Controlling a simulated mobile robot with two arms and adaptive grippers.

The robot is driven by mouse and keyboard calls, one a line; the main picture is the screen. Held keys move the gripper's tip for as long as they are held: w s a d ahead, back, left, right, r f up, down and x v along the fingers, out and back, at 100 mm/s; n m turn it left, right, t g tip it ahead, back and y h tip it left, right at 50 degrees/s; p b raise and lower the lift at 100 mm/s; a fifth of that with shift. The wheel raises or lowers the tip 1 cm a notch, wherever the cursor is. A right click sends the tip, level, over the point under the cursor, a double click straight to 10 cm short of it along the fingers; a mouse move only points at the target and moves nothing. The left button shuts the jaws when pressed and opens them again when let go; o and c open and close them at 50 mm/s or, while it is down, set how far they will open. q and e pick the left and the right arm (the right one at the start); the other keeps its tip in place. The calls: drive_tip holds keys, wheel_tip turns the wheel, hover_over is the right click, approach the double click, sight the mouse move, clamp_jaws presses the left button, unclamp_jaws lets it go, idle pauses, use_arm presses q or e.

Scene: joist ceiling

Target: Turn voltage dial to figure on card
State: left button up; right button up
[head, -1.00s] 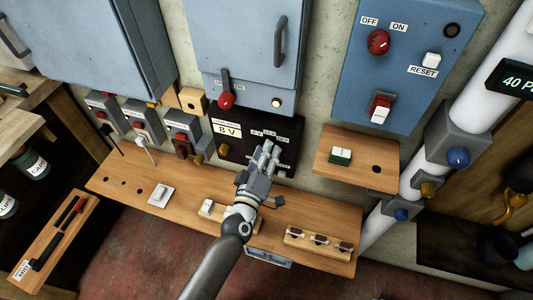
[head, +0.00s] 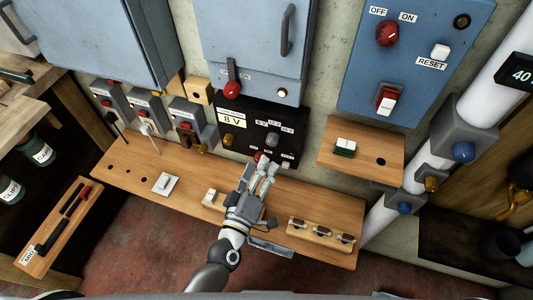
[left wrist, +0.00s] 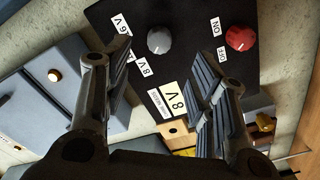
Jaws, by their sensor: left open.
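The black panel (head: 246,142) is low on the wall and carries a white card (head: 232,119) reading 8 V. Its grey dial (head: 271,139) has small voltage labels around it, and it also shows in the left wrist view (left wrist: 159,40). Where the dial points is too small to tell. A red knob (left wrist: 240,38) with ON and OFF labels is on the same panel. My left gripper (head: 264,168) is open and empty just below the panel, apart from the dial. In the left wrist view the card (left wrist: 170,100) shows between its fingers. My right gripper is not in view.
A wooden shelf (head: 140,195) runs below the panel, with a white switch (head: 165,184) and a block of small toggles (head: 322,234). A smaller shelf (head: 360,165) juts out at right. Blue cabinets hang above.

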use_arm(q)
drive_tip(key=shift+v, duration=1.65)
drive_tip(key=s+a+f+m+g+y, duration=0.1)
drive_tip(key=s+a+f+m+g, duration=0.15)
drive_tip(key=f, duration=0.75)
drive_tip(key=s+a+f+m+g, duration=0.2)
drive_tip(key=s+f+g, duration=0.15)
drive_tip(key=f, duration=0.65)
drive_tip(key=s+a+f+m+g+y, duration=0.1)
drive_tip(key=s+a+f+m+g, duration=0.2)
drive_tip(key=f, duration=0.7)
drive_tip(key=s+a+f+g+y, duration=0.1)
drive_tip(key=s+a+f, duration=0.3)
drive_tip(key=s, duration=0.4)
drive_tip(key=s+a+f+m+g+y, duration=0.1)
drive_tip(key=s+a+f+g, duration=0.2)
drive_tip(key=s+f, duration=0.3)
drive_tip(key=s+a+f+m+g+y, duration=0.1)
drive_tip(key=s+a+f+g, duration=0.2)
drive_tip(key=s, duration=0.8)
wheel_tip(320, 180, down, 3)
drive_tip(key=shift+a+f+y, duration=0.1)
drive_tip(key=shift+a+y, duration=0.2)
drive_tip(key=shift+a, duration=0.95)
